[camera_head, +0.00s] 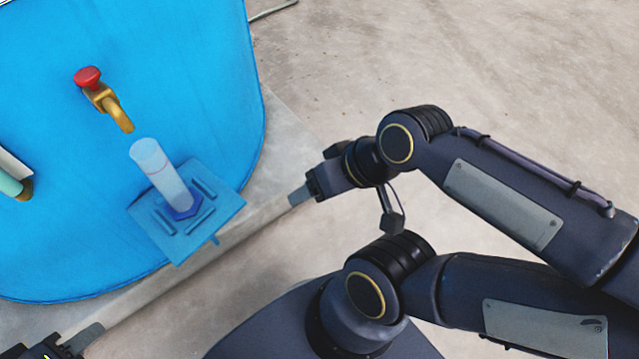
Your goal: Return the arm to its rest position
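My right arm comes in from the right side. Its gripper (299,195) hangs over the pale slab edge, to the right of the blue bracket and apart from it. Its fingers are seen edge-on, so I cannot tell whether they are open or shut; nothing shows in them. My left gripper (86,338) is at the bottom left corner, mostly cut off by the frame. One grey finger shows, and its opening cannot be made out.
A large blue vessel (60,200) fills the left. It carries a brass tap with a red knob (88,77). A clear cylinder (160,170) stands below the tap on a blue bracket (222,205). Concrete floor (480,60) is clear at the upper right.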

